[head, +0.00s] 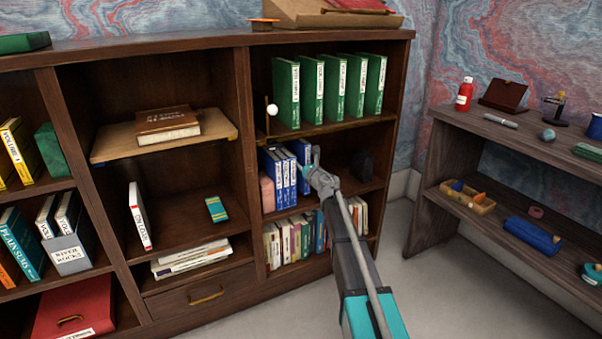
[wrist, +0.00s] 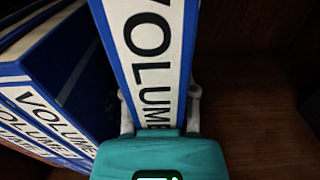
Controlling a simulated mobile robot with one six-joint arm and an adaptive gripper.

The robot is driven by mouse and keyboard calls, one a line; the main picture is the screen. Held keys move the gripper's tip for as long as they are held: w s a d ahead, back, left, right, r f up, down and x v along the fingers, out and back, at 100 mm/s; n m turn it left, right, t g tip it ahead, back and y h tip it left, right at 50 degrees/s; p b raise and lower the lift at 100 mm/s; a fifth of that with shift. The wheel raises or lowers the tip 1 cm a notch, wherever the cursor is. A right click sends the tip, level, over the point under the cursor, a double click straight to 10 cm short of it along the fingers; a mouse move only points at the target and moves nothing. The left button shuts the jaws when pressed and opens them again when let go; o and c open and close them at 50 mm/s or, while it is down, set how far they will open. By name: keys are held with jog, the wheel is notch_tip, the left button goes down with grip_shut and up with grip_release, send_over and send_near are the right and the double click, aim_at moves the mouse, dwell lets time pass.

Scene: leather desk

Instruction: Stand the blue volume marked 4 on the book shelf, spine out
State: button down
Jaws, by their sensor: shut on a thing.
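My gripper (head: 312,172) is inside the right-hand bay of the dark wooden bookcase, at its middle level. It is shut on a blue volume (head: 303,152), with one finger on each side of the white spine in the wrist view (wrist: 155,55). The spine reads "VOLUME" and faces me; its number is hidden behind my gripper. The book looks upright. Other blue volumes (head: 276,172) stand just left of it on the book shelf (head: 340,188), and they show at the left of the wrist view (wrist: 45,100). I cannot tell whether the held book touches the shelf board.
A pink block (head: 267,193) stands left of the blue volumes. A dark block (head: 362,165) stands to the right, with bare shelf between. Green volumes (head: 330,90) fill the level above, and mixed books (head: 290,240) the level below. A side desk (head: 510,140) stands at right.

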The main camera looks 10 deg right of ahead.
jog(key=shift+f+b, duration=1.75)
jog(key=shift+f, duration=0.05)
jog(key=shift+c, duration=2)
grip_release()
jog(key=shift+r, duration=0.15)
jog(key=v, duration=1.2)
